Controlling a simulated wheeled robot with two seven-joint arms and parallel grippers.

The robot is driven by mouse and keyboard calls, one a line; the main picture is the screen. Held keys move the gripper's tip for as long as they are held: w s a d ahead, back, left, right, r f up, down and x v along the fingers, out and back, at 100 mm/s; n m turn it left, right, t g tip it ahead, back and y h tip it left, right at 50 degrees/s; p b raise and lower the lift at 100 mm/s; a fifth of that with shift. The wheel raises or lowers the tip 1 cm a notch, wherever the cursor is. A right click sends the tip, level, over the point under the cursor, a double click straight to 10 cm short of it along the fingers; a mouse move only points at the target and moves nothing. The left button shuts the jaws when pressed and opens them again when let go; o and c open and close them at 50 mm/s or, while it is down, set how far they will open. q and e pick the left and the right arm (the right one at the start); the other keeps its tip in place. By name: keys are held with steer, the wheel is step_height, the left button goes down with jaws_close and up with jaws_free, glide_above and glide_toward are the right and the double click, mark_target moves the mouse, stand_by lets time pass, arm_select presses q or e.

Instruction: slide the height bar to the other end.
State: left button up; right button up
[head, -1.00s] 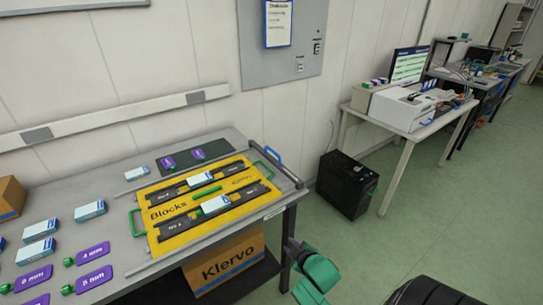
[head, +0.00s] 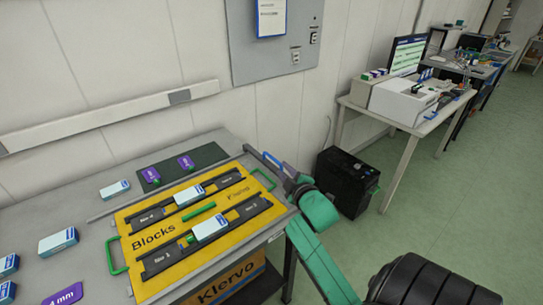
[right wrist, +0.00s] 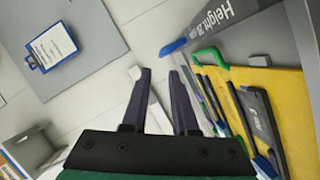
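My right gripper (head: 284,171) is beside the bar's handle, at the table's right end. Its two dark fingers (right wrist: 160,78) are apart with nothing between them. I cannot tell in the head view whether they touch the bar. Part of the bar is hidden behind my right gripper. My left gripper is not in view.
Black rails with white-and-blue boxes (head: 209,228) lie on the board, between green handles (head: 117,256). A dark mat (head: 182,165) with purple tags lies behind. A black computer case (head: 345,182) stands on the floor to the right. The wall is close behind the table.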

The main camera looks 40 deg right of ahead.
mark_target(272, 159)
steer(key=x, duration=0.5)
steer(key=shift+w+f, duration=0.15)
steer(key=shift+w, duration=0.1)
steer(key=x, duration=0.5)
steer(key=shift+w+d+f, duration=0.2)
steer(key=shift+w, duration=0.05)
jaws_close()
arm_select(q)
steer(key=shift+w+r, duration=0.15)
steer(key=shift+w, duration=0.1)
arm_select(e)
steer(key=shift+f, duration=0.1)
